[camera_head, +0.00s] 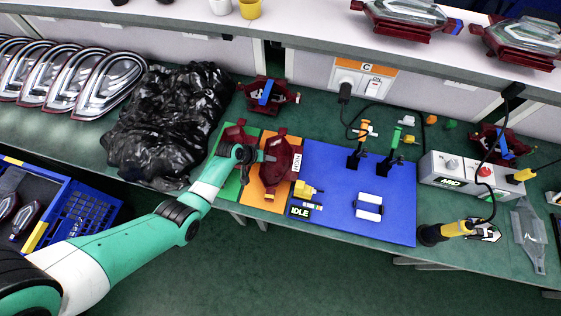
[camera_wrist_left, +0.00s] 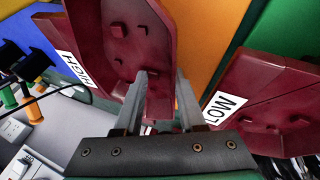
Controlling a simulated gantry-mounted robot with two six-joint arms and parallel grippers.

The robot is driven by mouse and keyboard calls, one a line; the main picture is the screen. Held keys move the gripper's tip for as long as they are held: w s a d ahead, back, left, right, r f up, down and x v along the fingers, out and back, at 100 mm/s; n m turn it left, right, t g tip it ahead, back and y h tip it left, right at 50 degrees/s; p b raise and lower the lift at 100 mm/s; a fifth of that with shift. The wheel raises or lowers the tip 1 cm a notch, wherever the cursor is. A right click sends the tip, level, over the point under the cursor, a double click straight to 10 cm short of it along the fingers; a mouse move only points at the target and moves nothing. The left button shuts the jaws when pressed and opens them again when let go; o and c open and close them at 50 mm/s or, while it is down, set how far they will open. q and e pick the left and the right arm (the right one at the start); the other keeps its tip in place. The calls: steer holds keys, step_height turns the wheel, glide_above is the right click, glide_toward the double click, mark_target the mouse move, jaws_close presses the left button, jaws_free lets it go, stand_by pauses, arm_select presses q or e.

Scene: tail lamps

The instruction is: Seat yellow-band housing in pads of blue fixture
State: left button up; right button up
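A dark red housing marked HIGH (camera_head: 283,160) is over the orange panel (camera_head: 258,193); it also fills the middle of the left wrist view (camera_wrist_left: 125,35). I cannot make out a yellow band on it. My left gripper (camera_head: 256,156) is at its left side. In the left wrist view its fingers (camera_wrist_left: 162,80) stand apart with dark red housing between and behind them; whether they grip it is unclear. The blue fixture (camera_head: 335,215) lies to the right, with white pads (camera_head: 369,206), two clamps (camera_head: 357,155) and an IDLE display (camera_head: 300,211). My right gripper is out of view.
A second housing marked LOW (camera_wrist_left: 265,100) is on the green panel. A black bag heap (camera_head: 165,120) lies left. A blue crate (camera_head: 85,215) is at the lower left. The fixture's lower right is clear.

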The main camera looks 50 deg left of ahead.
arm_select(q)
jaws_close()
